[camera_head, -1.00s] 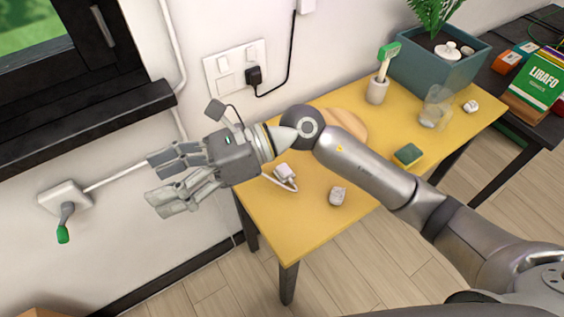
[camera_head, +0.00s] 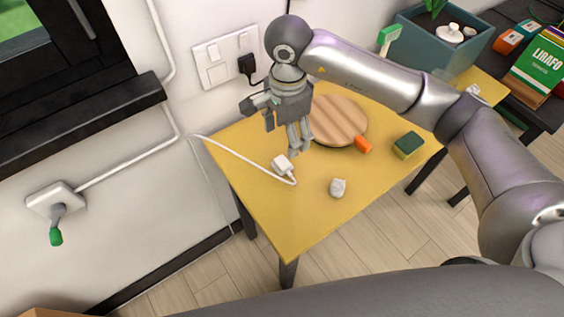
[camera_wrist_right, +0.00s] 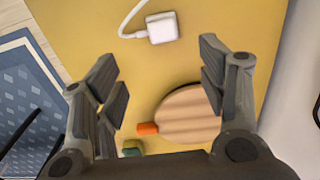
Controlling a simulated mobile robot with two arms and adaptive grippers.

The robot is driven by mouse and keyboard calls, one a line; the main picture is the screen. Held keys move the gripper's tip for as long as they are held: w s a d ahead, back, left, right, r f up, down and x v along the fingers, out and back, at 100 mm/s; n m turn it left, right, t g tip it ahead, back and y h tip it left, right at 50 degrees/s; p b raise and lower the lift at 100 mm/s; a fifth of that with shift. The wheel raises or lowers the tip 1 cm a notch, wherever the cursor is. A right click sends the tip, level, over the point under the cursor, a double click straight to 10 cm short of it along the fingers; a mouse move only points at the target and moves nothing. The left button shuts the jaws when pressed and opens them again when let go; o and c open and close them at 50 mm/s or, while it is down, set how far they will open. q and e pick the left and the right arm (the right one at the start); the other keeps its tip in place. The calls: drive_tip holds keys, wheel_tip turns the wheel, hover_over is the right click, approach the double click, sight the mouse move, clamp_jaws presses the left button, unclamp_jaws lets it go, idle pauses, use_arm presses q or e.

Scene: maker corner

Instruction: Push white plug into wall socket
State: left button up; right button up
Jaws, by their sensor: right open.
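The white plug (camera_head: 282,163) lies on the yellow table with its white cable curving to the left; it also shows in the right wrist view (camera_wrist_right: 162,28). The white wall socket plate (camera_head: 217,73) is on the wall behind the table, with a black plug (camera_head: 246,64) in its right side. My right gripper (camera_head: 298,148) points down over the table, close to the white plug. In the right wrist view my right gripper (camera_wrist_right: 160,68) is open and empty, with the plug just beyond its fingertips. My left gripper is out of view.
A round wooden board (camera_head: 340,118) with an orange piece (camera_head: 363,144) lies right of the plug. A green-yellow sponge (camera_head: 408,145) and a small whitish lump (camera_head: 338,187) are on the table (camera_head: 290,225). A wall box (camera_head: 42,200) with a green-tipped part is at left.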

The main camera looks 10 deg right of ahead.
hover_over(286, 159)
drive_tip(key=shift+s+a+f+p, duration=0.1)
drive_tip(key=shift+s+f+p, duration=0.1)
drive_tip(key=shift+f, duration=1.2)
drive_tip(key=shift+s+a+f+p, duration=0.1)
drive_tip(key=shift+s+f+p, duration=0.1)
drive_tip(key=shift+f, duration=1.15)
drive_tip(key=shift+f+p, duration=0.3)
drive_tip(key=shift+f, duration=0.05)
drive_tip(key=f, duration=0.3)
drive_tip(key=f+p, duration=0.1)
drive_tip(key=shift+w+d+f, duration=0.15)
drive_tip(key=shift+w+f, duration=0.15)
drive_tip(key=shift+w, duration=0.05)
drive_tip(key=c, duration=1)
